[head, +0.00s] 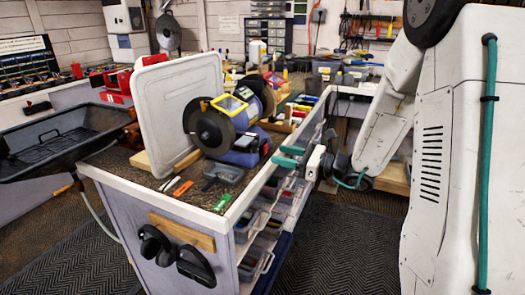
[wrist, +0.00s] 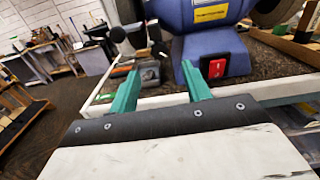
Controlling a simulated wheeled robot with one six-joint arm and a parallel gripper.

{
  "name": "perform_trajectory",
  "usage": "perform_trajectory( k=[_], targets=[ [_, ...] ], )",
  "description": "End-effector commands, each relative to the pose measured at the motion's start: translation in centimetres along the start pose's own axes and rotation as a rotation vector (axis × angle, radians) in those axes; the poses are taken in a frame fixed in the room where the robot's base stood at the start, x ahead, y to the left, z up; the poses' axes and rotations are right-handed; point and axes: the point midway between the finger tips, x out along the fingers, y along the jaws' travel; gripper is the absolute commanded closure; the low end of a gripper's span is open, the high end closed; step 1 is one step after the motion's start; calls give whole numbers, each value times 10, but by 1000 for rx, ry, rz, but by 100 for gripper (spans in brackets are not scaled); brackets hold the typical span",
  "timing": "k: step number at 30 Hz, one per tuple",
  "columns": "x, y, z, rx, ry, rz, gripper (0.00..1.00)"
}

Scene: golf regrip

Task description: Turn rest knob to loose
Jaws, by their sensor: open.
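The bench grinder (head: 241,142), blue with yellow-framed shields and dark wheels, stands on the workbench. In the wrist view its blue base (wrist: 206,45) fills the upper middle, with a red switch (wrist: 217,68). My gripper (head: 289,156) has teal fingers and is open and empty beside the bench's right edge. In the wrist view my gripper (wrist: 158,80) points at the grinder, apart from the knob.
The workbench (head: 130,168) holds a grey tray (head: 223,173) and small coloured tools near the grinder. A white panel (head: 180,108) stands upright left of it. The floor (head: 345,245) to the right is clear.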

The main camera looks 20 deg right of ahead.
Motion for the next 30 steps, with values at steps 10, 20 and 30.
perform_trajectory(
  k=[10,20,30],
  targets=[
    [44,1,0,37,0,5,52],
    [77,0,0,37,0,0,52],
    [78,0,0,36,0,0,74]
  ],
)
